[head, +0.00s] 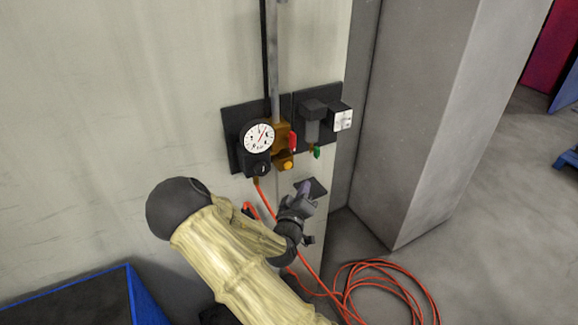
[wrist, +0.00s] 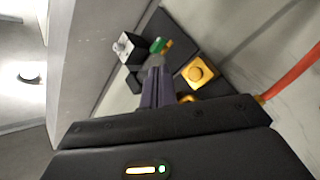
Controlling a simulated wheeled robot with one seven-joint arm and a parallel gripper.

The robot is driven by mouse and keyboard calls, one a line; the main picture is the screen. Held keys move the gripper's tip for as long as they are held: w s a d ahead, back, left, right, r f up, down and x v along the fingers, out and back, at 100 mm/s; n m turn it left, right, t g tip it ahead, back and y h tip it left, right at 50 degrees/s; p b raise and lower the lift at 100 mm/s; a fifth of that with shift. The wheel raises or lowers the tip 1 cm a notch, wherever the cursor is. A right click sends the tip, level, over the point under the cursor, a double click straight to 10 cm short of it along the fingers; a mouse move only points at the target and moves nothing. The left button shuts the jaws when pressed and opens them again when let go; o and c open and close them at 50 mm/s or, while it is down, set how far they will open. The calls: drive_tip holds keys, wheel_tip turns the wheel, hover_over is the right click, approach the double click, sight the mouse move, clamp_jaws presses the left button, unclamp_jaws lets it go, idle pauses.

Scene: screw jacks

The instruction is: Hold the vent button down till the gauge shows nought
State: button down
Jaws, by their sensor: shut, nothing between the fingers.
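A round white gauge (head: 258,137) hangs on the dark wall panel; its red needle lies slanted, and its figures are too small to read. The vent button appears to be the round yellow button (head: 287,165) at lower right of the gauge. In the wrist view the yellow button (wrist: 197,72) sits on a square yellow block. My gripper (head: 305,187) is shut and empty, below and slightly right of the button in the head view. In the wrist view its closed fingers (wrist: 156,78) point just left of the button, seemingly apart from it.
A red lever (head: 292,141) and a green lever (head: 317,152) stand near the button. A filter unit with a small square dial (head: 341,117) is at the right. An orange hose (head: 390,284) coils on the floor. A grey pillar (head: 430,120) stands right of the panel.

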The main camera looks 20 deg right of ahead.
drive_tip(key=w+a, duration=0.1)
drive_tip(key=w, duration=0.5)
drive_tip(key=shift+w+a, duration=0.3)
drive_tip(key=shift+w, duration=0.05)
idle(1.7)
drive_tip(key=shift+w+b, duration=0.3)
drive_tip(key=shift+w, duration=0.15)
drive_tip(key=shift+w+a+r, duration=0.1)
drive_tip(key=shift+w+a, duration=0.1)
drive_tip(key=shift+w, duration=0.3)
idle(1.6)
drive_tip(key=shift+s, duration=0.1)
idle(1.0)
drive_tip(key=shift+s+d+b, duration=0.2)
drive_tip(key=shift+s+b, duration=0.15)
drive_tip(key=shift+s, duration=0.5)
drive_tip(key=shift+s+d+b, duration=0.15)
drive_tip(key=shift+s+d, duration=0.1)
drive_tip(key=shift+s, duration=0.95)
drive_tip(key=shift+s+d+b, duration=0.15)
drive_tip(key=shift+s+d, duration=0.1)
drive_tip(key=shift+s, duration=0.95)
